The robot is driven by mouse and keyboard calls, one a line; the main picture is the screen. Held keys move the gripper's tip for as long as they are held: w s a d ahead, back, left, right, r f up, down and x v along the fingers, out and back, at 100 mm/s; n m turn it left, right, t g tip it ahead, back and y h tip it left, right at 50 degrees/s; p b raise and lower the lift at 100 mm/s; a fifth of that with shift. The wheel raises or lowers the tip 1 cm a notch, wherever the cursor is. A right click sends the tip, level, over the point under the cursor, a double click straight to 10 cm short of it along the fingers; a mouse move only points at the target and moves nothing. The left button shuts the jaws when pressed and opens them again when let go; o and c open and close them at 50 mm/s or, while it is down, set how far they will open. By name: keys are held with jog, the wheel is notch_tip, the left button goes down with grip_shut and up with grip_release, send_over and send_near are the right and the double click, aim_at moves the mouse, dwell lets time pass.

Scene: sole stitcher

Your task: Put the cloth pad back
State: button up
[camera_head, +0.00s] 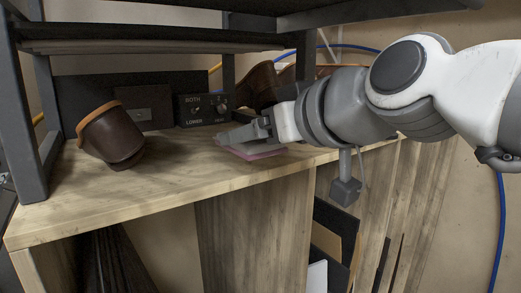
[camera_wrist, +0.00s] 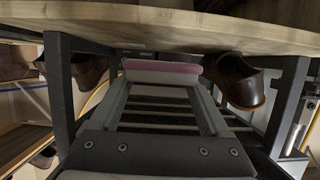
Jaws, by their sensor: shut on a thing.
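The cloth pad (camera_head: 258,153) is a thin pink piece at my gripper's fingers, low over the wooden tabletop. My gripper (camera_head: 235,139) is shut on it, reaching in from the right. In the wrist view the pad (camera_wrist: 160,66) shows as a pink strip at the fingertips (camera_wrist: 162,78). The fingers hide most of the pad. I cannot tell whether the pad touches the tabletop.
The wooden tabletop (camera_head: 120,187) has a dark brown shoe (camera_head: 111,138) at its left. A control box (camera_head: 205,107) stands behind my gripper, with more brown shoes (camera_head: 258,86) to its right. A dark metal shelf (camera_head: 150,40) hangs overhead. The tabletop's front left is clear.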

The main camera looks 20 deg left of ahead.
aim_at(237, 164)
jog(key=w+a, duration=0.1)
jog(key=a, duration=0.1)
jog(key=w+a, duration=0.2)
jog(key=shift+w+a+f, duration=0.1)
jog(key=shift+w+a, duration=0.15)
jog(key=shift+f+b, duration=0.85)
jog(key=shift+f, duration=0.8)
jog(key=shift+f, duration=0.2)
jog(key=o, duration=1.2)
jog(key=shift+c, duration=0.2)
jog(key=shift+r, duration=0.1)
